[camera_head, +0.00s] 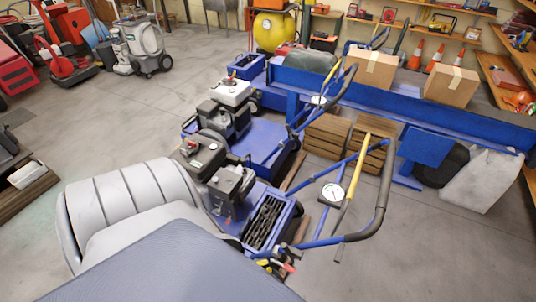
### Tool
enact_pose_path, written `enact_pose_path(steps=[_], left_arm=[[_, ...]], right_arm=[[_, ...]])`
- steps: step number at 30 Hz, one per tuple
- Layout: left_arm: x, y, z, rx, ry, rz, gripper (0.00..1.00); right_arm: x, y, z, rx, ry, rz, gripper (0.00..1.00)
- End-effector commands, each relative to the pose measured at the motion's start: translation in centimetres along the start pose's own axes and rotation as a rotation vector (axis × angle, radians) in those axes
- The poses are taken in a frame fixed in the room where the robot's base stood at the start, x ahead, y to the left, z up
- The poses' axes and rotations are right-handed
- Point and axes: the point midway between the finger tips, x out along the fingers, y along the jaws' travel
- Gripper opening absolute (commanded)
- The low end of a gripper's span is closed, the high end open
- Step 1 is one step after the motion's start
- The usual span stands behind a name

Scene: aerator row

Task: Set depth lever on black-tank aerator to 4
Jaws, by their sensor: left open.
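The black-tank aerator (232,187) stands in the middle, nearest me, with a blue frame and a dark engine tank (199,152). Its blue and black handlebar reaches to the right. A round white dial (332,193) sits on the handlebar, and a long yellow lever (350,187) rises beside it. The dial's numbers are too small to read. My left gripper (282,262) is small and partly hidden low in the middle, by the near rear corner of the aerator. It is open and apart from the yellow lever. My right gripper is not in view.
A similar aerator with a white tank (231,91) stands just behind. Stacked wooden blocks (327,137) and a long blue machine carrying cardboard boxes (451,86) lie beyond. A large pale ribbed body (125,199) fills the lower left. The floor at lower right is clear.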

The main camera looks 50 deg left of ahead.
Motion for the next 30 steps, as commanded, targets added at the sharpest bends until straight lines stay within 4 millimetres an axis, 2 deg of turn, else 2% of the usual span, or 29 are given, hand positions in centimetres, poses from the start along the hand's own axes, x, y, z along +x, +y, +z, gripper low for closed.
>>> enact_pose_path(steps=[14,15,27,30], left_arm=[[0.62,0.02,-0.06,-0.001,0.001,0.000,0.43],[0.62,0.02,-0.06,-0.001,0.001,0.000,0.46],[0.61,0.02,-0.05,-0.001,0.001,0.000,0.00],[0.61,0.01,-0.06,-0.001,0.001,0.000,0.00]], right_arm=[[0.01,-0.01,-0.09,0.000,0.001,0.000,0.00],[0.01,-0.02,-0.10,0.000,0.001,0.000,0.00],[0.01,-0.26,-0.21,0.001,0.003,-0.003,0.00],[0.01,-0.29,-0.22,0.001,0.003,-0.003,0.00]])
